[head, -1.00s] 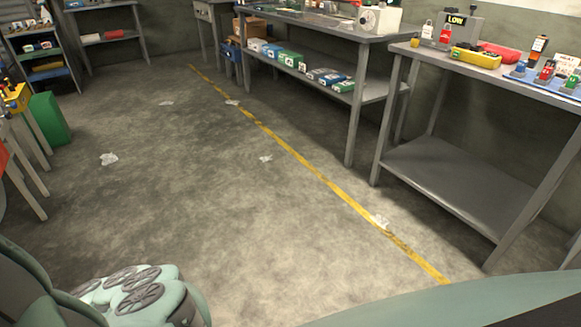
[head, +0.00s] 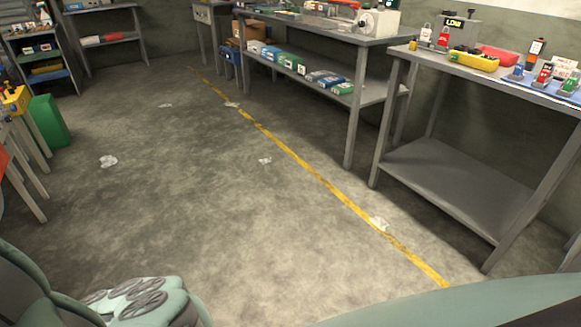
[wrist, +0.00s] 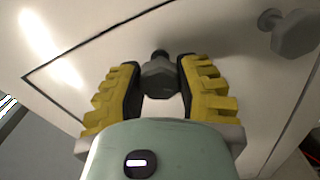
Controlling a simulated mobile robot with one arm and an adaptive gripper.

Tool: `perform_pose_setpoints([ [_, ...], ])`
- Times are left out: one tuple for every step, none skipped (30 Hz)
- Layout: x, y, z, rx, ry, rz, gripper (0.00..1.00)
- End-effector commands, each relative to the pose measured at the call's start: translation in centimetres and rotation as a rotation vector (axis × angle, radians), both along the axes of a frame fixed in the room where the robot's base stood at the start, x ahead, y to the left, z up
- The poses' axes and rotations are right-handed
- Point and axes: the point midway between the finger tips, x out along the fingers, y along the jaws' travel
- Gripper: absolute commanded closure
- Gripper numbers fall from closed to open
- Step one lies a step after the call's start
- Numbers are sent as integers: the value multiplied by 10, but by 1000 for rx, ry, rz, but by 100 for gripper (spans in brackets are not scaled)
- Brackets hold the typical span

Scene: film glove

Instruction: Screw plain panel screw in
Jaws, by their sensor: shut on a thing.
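In the wrist view my gripper (wrist: 159,84) has its two yellow-and-black fingers on either side of a dark grey hex-headed screw (wrist: 160,73). It is shut on this screw. The screw's shank end points at a pale panel (wrist: 100,45) with a thin dark outline. I cannot tell how deep the screw sits, as the head and fingers hide part of it. A second grey hex-headed screw (wrist: 296,34) stands out from the panel at the upper right, apart from my gripper. Neither the gripper nor the panel shows in the head view.
The head view shows open concrete floor (head: 190,200) with a yellow line (head: 300,163) and scraps of litter (head: 108,161). A grey workbench (head: 455,185) with padlocks and small items stands at the right, another bench (head: 310,27) behind it. A green bin (head: 50,120) stands at the left.

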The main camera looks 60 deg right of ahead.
Motion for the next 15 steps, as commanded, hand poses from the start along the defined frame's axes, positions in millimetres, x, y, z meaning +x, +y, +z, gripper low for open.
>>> perform_pose_setpoints([
  [1,-1,-1,14,46,-5,100],
  [1,-1,-1,25,72,-5,100],
  [1,-1,-1,40,108,-6,100],
  [1,-1,-1,50,134,-6,100],
  [1,-1,-1,61,161,-6,100],
  [1,-1,-1,76,196,-7,100],
  [1,-1,-1,87,223,-7,100],
  [1,-1,-1,98,249,-7,100],
  [1,-1,-1,112,285,-7,100],
  [1,-1,-1,122,310,-6,100],
  [1,-1,-1,133,337,-5,100],
  [1,0,-2,147,371,-5,100],
  [1,0,-2,158,397,-5,100],
  [1,0,-2,169,425,-5,100],
  [1,-1,-2,183,459,-6,100],
])
